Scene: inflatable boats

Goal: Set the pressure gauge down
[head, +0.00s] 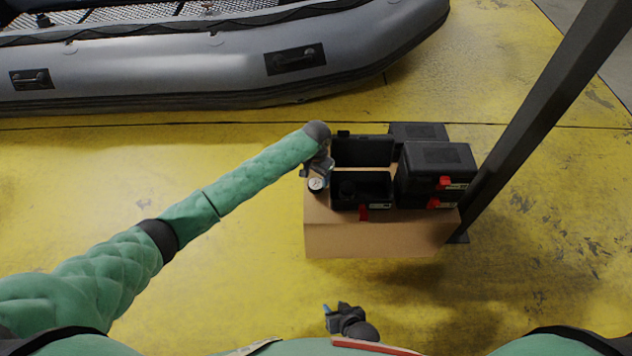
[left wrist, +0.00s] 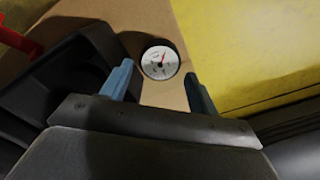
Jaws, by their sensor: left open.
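The pressure gauge (head: 316,184) is small and round, with a white dial and a black rim. It rests on the left strip of the cardboard box top, beside an open black case. In the left wrist view the gauge (left wrist: 160,62) lies face up, just beyond and between my fingertips, with bare cardboard around it. My left gripper (head: 321,174) is over the box's left edge; its blue fingers (left wrist: 159,84) are spread apart with nothing between them. My right gripper (head: 330,310) is low in front of the box, near my body; its finger gap is not clear.
The cardboard box (head: 370,238) carries an open black case (head: 362,205) and closed black cases (head: 437,160) with red latches. A dark post (head: 535,105) stands right of the box. A grey inflatable boat (head: 200,65) lies behind. The yellow floor left of the box is clear.

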